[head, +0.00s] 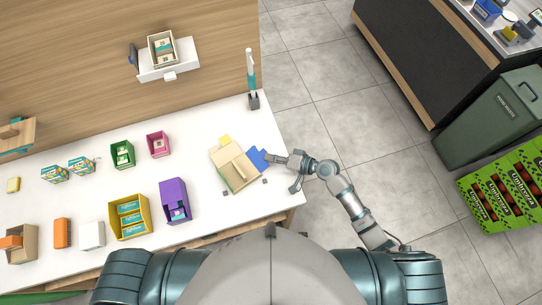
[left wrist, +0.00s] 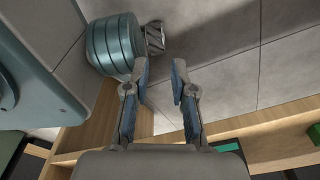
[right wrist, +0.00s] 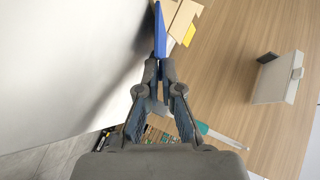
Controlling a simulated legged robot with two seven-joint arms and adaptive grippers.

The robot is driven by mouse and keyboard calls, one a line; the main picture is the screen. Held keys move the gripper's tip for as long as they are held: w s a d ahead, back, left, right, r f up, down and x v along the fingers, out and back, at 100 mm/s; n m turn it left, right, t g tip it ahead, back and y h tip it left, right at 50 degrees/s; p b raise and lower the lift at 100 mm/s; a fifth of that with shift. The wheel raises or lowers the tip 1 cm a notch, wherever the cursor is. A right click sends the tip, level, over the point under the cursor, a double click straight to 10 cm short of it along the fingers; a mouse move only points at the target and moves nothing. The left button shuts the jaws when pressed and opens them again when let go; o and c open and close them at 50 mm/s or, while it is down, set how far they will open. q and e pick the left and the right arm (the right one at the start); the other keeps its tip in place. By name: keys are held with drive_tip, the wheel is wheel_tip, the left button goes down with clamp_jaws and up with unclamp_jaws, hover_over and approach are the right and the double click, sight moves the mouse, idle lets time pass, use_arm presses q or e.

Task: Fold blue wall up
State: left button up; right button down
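The blue wall (head: 258,160) is a flap at the right side of a tan folding box (head: 228,157) on the white counter. In the head view it spreads outward from the box. In the right wrist view the blue wall (right wrist: 159,32) shows nearly edge-on. My right gripper (head: 270,158) is at its outer edge, with its fingertips (right wrist: 159,67) closed around that edge. A yellow flap (head: 225,140) shows at the box's far side. My left gripper (left wrist: 160,88) is open and empty over the floor and counter edge; the head view does not show it.
A purple bin (head: 174,188) and a yellow bin (head: 143,203) stand left of the box. Small dark blocks lie near the box. A teal-and-white post device (head: 252,80) stands at the counter's back right corner. Open floor lies to the right.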

sight(265, 161)
drive_tip(key=shift+a, duration=0.1)
use_arm(q)
drive_tip(key=s+a+p, duration=0.2)
drive_tip(key=s, duration=0.4)
use_arm(e)
drive_tip(key=shift+a+r+n+h, duration=0.3)
drive_tip(key=shift+a+r+h, duration=0.1)
drive_tip(key=shift+a, duration=0.25)
drive_tip(key=p, duration=0.2)
drive_tip(key=r+n+h+p, duration=0.1)
drive_tip(key=p, duration=0.2)
drive_tip(key=shift+s+d+h, duration=0.15)
drive_tip(key=shift+h, duration=0.15)
use_arm(q)
wheel_tip(265, 161, up, 8)
drive_tip(key=w+p, duration=0.1)
drive_tip(key=p, duration=0.2)
drive_tip(key=shift+f, duration=0.25)
use_arm(e)
drive_tip(key=shift+s+a+n+h, duration=0.15)
drive_tip(key=shift+a+n+h, duration=0.15)
drive_tip(key=shift+a+h, duration=0.25)
use_arm(q)
drive_tip(key=shift+d, duration=0.1)
use_arm(e)
drive_tip(key=shift+d, duration=0.15)
drive_tip(key=c, duration=1.6)
unclamp_jaws()
drive_tip(key=shift+c, duration=0.2)
